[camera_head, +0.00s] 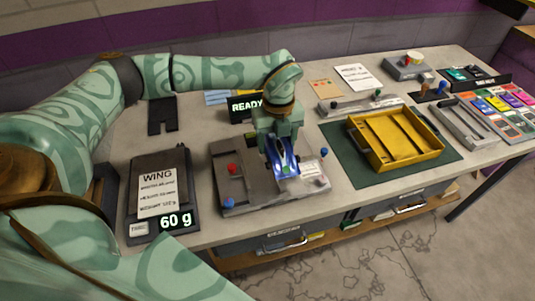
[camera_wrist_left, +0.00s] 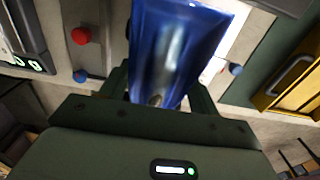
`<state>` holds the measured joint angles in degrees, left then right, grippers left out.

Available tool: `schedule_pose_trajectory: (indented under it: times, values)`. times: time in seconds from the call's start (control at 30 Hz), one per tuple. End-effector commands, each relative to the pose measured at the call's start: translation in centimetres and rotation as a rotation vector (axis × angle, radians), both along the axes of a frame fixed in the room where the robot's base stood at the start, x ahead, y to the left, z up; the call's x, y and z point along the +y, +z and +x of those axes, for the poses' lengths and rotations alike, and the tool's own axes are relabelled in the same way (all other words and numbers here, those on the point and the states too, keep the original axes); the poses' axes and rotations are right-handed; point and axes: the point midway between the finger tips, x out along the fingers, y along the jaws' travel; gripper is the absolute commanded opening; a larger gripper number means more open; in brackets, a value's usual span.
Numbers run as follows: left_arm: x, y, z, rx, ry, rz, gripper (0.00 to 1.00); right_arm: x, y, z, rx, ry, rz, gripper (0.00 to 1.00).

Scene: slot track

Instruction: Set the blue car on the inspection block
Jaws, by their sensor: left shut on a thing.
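The blue car (camera_head: 284,159) is between the fingers of my left gripper (camera_head: 278,148), which is shut on it. In the left wrist view the car (camera_wrist_left: 178,50) fills the top middle, blue with a pale streak, between my left gripper's fingers (camera_wrist_left: 165,95). The car shows over the right part of a grey block (camera_head: 240,196) with red and blue knobs, which looks like the inspection block. I cannot tell whether the car touches it. My right gripper is not in view.
A scale labelled WING (camera_head: 160,190) reads 60 g at the left. A READY sign (camera_head: 244,106) stands behind the gripper. A yellow tray (camera_head: 398,159) lies on a green mat (camera_head: 346,170) to the right. Colored cards (camera_head: 500,104) lie at the far right.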

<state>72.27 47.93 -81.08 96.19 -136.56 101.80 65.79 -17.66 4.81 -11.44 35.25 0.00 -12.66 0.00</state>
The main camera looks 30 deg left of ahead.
Motion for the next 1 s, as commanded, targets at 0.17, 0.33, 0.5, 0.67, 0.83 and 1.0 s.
schedule_pose_trajectory:
  times: [0.17, 0.33, 0.5, 0.67, 0.83, 1.0]
  values:
    - [0.9, -1.1, -0.2, -0.001, 0.001, -0.001, 0.34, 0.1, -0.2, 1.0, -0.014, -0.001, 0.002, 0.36]
    - [2.2, -2.8, -0.5, 0.004, 0.003, 0.000, 0.33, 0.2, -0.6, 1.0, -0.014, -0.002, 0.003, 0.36]
    - [2.6, -5.7, -0.6, 0.003, 0.000, 0.000, 0.34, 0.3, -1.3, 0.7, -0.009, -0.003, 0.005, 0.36]
    - [2.5, -6.2, -0.5, -0.001, -0.001, -0.001, 0.34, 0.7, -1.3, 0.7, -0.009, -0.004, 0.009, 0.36]
    - [2.5, -6.1, -0.5, -0.001, 0.000, -0.001, 0.34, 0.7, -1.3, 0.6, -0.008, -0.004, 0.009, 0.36]
    - [2.5, -6.7, -0.6, 0.000, -0.001, 0.000, 0.34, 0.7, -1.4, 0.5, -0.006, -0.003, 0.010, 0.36]
